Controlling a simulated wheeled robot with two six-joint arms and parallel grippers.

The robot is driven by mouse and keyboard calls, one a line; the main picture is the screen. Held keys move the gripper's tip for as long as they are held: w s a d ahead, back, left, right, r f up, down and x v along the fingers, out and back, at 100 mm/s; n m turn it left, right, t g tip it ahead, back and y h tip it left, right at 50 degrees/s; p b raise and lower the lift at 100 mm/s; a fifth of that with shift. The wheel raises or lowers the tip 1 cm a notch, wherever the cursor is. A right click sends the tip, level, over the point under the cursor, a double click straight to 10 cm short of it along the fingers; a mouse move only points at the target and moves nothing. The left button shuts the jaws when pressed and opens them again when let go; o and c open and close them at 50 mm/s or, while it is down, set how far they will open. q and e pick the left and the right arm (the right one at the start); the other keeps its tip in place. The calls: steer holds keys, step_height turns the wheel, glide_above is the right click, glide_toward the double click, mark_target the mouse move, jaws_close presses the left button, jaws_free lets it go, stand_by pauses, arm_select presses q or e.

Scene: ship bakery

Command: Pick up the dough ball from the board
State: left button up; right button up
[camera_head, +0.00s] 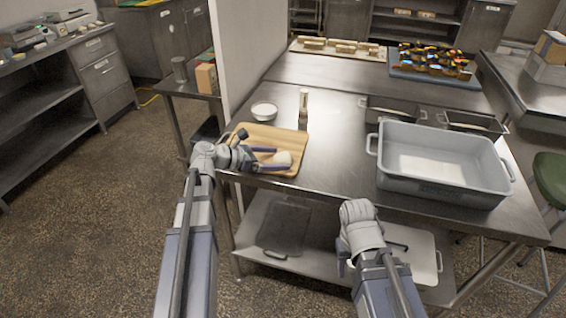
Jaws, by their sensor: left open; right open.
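A wooden board (260,133) lies on the steel table near its front left corner. A small pale dough ball (284,158) is on the board's right front part. My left gripper (272,158) reaches in over the board from the left, with its fingers open and pointing right. The dough ball is at the fingertips, near or between them; I cannot tell whether they touch it. My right gripper (362,228) is in front of the table's front edge, away from the board. It is open, and its fingers are mostly hidden by my wrist.
A white bowl (264,111) and a light upright bottle (304,99) stand behind the board. A large grey bin (440,185) takes up the table's right front. Dark loaf tins (392,110) stand behind it. Bare steel lies between board and bin.

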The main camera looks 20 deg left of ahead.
mark_target(279, 156)
arm_select(q)
steer(key=shift+x, duration=0.8)
steer(key=c, duration=1.4)
steer(key=shift+r, duration=0.15)
step_height(279, 156, up, 10)
steer(key=p, duration=1)
